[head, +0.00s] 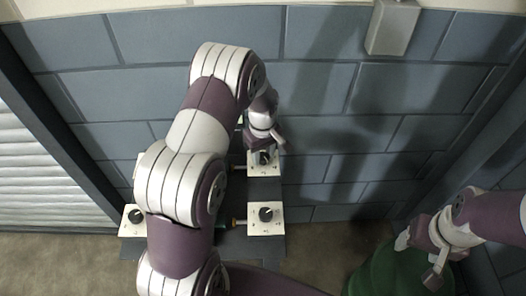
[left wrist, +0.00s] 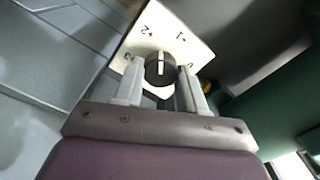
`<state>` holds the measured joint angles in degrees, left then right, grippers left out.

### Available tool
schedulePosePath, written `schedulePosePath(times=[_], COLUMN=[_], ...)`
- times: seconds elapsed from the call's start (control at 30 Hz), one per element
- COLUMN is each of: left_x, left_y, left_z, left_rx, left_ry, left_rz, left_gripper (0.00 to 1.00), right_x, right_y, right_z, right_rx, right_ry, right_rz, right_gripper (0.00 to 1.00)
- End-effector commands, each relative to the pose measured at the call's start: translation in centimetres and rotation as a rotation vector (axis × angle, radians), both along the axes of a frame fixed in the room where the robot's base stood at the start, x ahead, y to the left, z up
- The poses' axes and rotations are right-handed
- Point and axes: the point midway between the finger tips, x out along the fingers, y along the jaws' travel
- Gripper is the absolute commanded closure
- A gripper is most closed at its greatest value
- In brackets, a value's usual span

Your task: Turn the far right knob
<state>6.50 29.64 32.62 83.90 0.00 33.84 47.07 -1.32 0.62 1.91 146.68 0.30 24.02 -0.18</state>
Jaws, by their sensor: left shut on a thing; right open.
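The far right knob (head: 265,157) is black and round on a white square plate (head: 257,171), partly covered by my left gripper (head: 265,145) in the head view. In the left wrist view the knob (left wrist: 160,68) has a pale pointer line, and its plate (left wrist: 166,32) carries printed numbers. My left gripper (left wrist: 161,72) has one finger on each side of the knob and is shut on it. My right gripper (head: 430,252) is open and empty at the lower right, away from the knobs.
Other knobs sit on a near right plate (head: 266,225) and a near left plate (head: 132,225). My left arm hides much of the panel. A green barrel (head: 382,272) stands below my right gripper. A grey block wall (head: 330,100) rises behind, with a grey box (head: 392,28) on it.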

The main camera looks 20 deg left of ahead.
Motion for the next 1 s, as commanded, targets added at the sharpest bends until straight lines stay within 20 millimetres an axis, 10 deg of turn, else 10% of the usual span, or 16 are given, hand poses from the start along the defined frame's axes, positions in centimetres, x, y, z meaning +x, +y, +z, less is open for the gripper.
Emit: schedulePosePath(times=[1.0], left_x=[-0.16], left_y=[0.05], left_z=[0.08], left_rx=[0.0], left_ry=[-0.002], left_rz=[0.962], left_gripper=[0.91], right_x=[0.0], right_y=[0.0], right_z=[0.95], right_rx=[0.0], right_ry=[0.0], right_rz=[0.0], right_gripper=[0.34])
